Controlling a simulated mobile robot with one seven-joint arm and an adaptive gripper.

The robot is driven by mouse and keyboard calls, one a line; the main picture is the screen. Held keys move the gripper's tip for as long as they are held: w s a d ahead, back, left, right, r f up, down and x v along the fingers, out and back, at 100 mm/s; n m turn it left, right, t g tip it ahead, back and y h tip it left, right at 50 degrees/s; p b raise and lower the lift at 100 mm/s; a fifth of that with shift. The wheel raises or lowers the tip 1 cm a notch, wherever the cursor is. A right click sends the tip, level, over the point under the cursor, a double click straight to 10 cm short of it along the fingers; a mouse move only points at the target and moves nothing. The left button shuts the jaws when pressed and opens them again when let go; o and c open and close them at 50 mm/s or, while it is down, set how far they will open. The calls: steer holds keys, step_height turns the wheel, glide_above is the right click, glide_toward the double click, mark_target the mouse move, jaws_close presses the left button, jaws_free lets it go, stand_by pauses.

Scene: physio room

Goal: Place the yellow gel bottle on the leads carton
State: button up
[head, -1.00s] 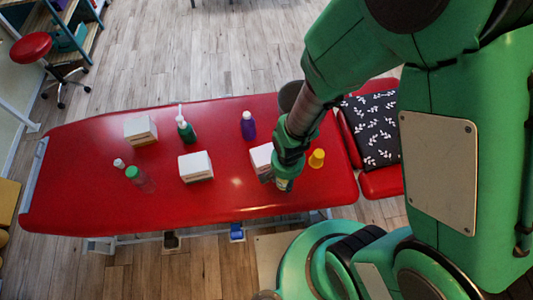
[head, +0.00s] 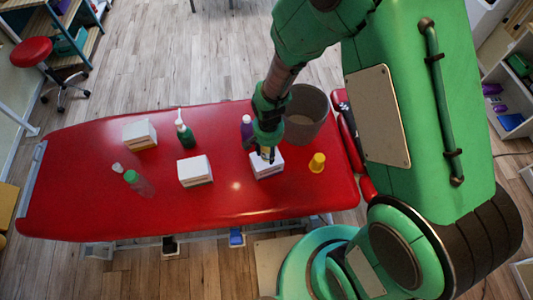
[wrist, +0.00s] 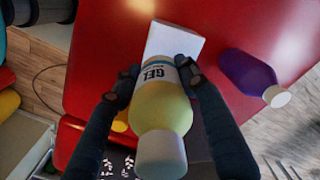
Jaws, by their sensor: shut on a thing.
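The yellow gel bottle (wrist: 160,112) is held in my gripper (wrist: 157,80), with its white cap towards the wrist camera and its GEL label between the fingers. In the head view my gripper (head: 266,150) is over a white carton (head: 267,169) on the right part of the red table, and mostly hides the bottle. The same carton (wrist: 172,40) shows just beyond the bottle's base in the wrist view. I cannot tell whether the bottle touches it. Its lettering is not readable, so I cannot confirm that it is the leads carton.
A purple bottle (head: 246,128) stands close behind the carton, and a yellow cup (head: 317,163) stands to its right.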

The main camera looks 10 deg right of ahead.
steer(key=shift+w+a, duration=0.2)
steer(key=shift+w, duration=0.55)
steer(key=shift+f+b, duration=0.35)
steer(key=shift+f, duration=1.45)
steer(key=shift+f, duration=0.1)
steer(key=o, duration=1.4)
step_height(320, 180, up, 12)
steer(key=shift+s+r+p, duration=0.1)
steer(key=shift+p, duration=0.8)
